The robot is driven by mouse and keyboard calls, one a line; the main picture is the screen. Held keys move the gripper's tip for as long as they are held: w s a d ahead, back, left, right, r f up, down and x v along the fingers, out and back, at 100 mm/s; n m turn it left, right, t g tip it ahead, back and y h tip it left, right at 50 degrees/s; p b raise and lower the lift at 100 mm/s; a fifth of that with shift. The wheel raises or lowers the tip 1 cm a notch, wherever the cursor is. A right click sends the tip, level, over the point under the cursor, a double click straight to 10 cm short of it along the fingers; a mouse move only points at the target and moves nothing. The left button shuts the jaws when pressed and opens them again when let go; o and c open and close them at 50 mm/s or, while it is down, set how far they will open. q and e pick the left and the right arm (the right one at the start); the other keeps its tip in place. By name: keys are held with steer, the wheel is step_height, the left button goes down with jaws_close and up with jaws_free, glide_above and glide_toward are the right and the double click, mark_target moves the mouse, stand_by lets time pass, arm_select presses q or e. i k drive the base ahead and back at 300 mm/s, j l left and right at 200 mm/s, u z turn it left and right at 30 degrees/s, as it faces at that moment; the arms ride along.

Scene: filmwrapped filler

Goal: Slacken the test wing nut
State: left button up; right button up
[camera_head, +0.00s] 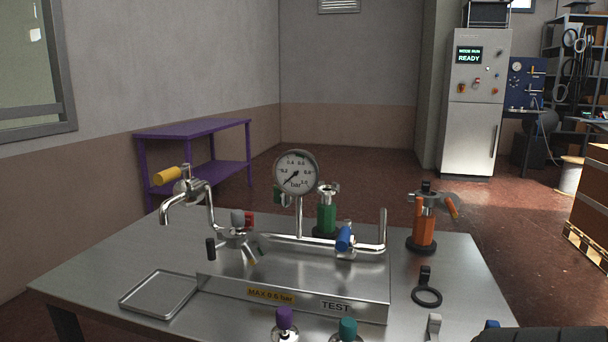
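A steel test rig (300,290) stands on the metal table, with a "TEST" label (336,306) and a yellow "MAX 0.5 bar" label (270,296) on its front. A blue-handled fitting (344,238) sits on its pipe above the "TEST" label. A fitting with red and grey caps (242,219) and a black lever is on the left. A purple-topped fitting (285,318) and a teal-topped fitting (347,329) are cut off at the bottom edge. I cannot tell which part is the test wing nut.
A round pressure gauge (296,173) rises from the rig. An empty shallow tray (160,294) lies at front left. A green cylinder (326,215) and an orange stand (425,229) are behind and right. A dark ribbed shape (545,334) fills the bottom-right edge.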

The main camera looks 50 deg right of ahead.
mark_target(248, 248)
steer(key=z, duration=1)
